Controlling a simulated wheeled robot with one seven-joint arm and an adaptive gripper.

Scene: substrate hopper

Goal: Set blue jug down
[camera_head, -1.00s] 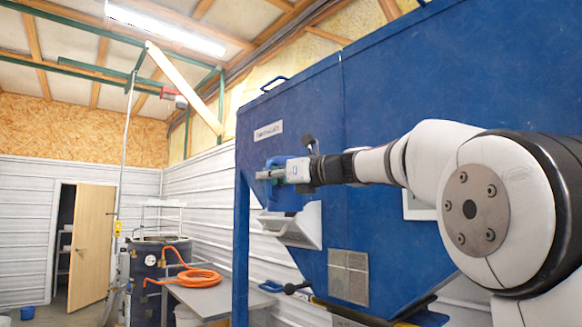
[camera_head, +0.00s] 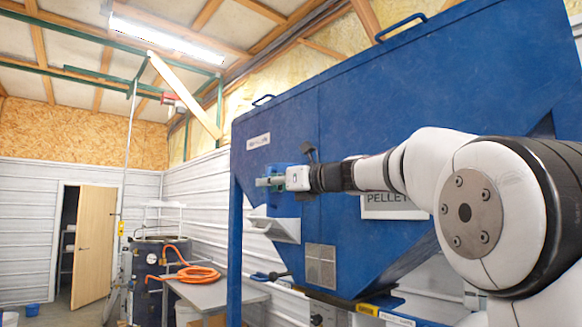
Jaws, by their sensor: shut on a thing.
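My gripper (camera_head: 268,181) is at the end of my outstretched arm, in front of the left part of the blue hopper. It is small in the view and points left. Its jaws are shut on a blue thing (camera_head: 280,169), which I take to be the blue jug. Only a small part of it shows around the fingers, and it blends with the hopper's blue wall. I cannot tell its tilt, its contents or whether it touches the hopper.
The large blue hopper (camera_head: 370,110) fills the right. A white chute (camera_head: 278,228) sticks out below my gripper. A grey table (camera_head: 216,292) bears a coiled orange hose (camera_head: 190,275), with a dark drum behind it. A small blue bucket (camera_head: 33,310) is on the floor at far left.

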